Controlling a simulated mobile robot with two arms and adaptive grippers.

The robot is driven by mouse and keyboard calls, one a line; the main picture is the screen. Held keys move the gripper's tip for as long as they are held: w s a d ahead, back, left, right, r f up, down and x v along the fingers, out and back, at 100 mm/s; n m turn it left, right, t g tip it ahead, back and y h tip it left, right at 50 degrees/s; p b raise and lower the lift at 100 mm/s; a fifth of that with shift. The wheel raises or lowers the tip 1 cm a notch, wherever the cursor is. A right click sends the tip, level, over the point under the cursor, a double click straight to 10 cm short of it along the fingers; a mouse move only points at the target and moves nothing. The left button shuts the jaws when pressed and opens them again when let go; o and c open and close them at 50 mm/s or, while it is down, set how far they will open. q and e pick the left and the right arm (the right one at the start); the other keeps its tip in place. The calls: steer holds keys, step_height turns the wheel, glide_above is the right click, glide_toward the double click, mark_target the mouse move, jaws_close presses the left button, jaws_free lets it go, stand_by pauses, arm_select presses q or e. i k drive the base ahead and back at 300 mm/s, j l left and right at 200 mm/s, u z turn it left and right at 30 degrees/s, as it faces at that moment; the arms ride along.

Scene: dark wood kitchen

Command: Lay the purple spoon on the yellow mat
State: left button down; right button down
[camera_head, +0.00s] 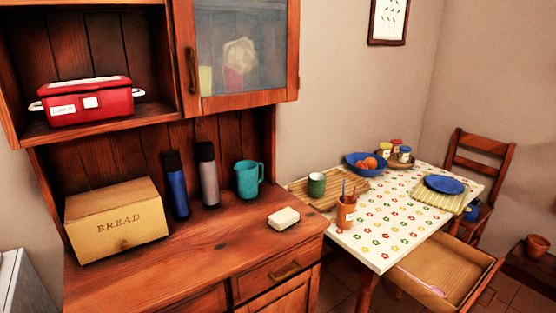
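A pink-purple spoon (424,282) lies in an open wooden drawer (452,265) at the lower right. A yellow striped mat (425,196) lies on the right part of the flower-patterned table (375,237). A blue plate (445,184) rests on that mat and covers its middle. Neither of my grippers is in view.
A terracotta cup with utensils (346,217) stands near the table's front edge. A green mug (316,185) stands on a tan slatted mat (327,200). A blue bowl (357,167) and jars are behind. The wooden counter (190,265) fills the left; a chair (482,150) stands behind the table.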

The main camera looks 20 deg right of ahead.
mark_target(457, 210)
steer(key=l+u, duration=0.5)
steer(key=l, duration=5.7)
